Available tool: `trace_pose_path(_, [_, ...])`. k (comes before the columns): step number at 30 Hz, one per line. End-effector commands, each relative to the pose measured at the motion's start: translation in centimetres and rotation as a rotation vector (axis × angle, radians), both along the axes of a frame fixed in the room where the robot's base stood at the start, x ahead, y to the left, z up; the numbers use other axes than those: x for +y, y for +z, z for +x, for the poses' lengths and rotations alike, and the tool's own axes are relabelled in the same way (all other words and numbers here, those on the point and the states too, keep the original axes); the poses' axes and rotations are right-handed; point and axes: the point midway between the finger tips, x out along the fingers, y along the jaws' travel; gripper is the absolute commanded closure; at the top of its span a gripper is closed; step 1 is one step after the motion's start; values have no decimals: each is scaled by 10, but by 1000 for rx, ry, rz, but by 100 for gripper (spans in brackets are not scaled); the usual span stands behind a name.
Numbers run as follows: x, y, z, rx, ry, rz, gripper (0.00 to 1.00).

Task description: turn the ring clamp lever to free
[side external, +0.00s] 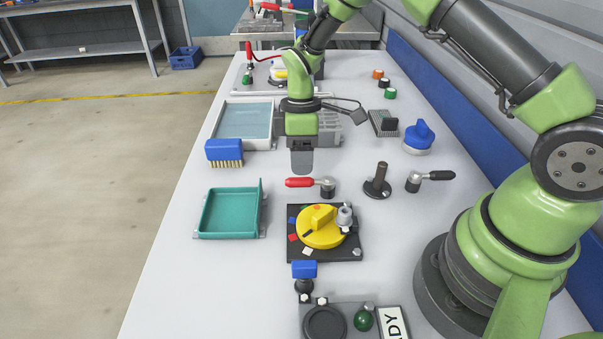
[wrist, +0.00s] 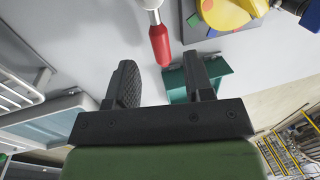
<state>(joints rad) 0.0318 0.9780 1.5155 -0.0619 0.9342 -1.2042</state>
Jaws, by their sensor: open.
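A lever with a red handle (side external: 299,182) lies flat, pointing left from a round metal pivot (side external: 327,187) on the table. A second lever with a black handle (side external: 439,175) points right from its own pivot, farther right. I cannot tell for sure which one is the ring clamp lever. My gripper (side external: 302,166) points down just behind the red handle, empty. In the wrist view my open gripper (wrist: 161,76) has its two fingers apart, and the red handle (wrist: 160,44) shows beyond the gap between them. I see no contact.
A black post (side external: 378,180) stands between the levers. A yellow dial (side external: 320,228) on a black plate is in front, with a teal tray (side external: 228,214) to its left. A blue brush (side external: 224,152) and a blue knob (side external: 418,137) stand farther back. The table between tray and dial is clear.

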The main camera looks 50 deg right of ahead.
Motion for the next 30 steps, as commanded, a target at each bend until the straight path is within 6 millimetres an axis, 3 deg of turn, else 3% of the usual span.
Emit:
trace_pose_path(7, [5,-33,-5,3,-2,0,53])
trace_pose_path(18, [6,-39,-6,0,-2,-1,53])
trace_pose_path(24, [5,-38,-6,0,-2,-1,98])
trace_pose_path(30, [5,-38,-5,-1,-4,-2,100])
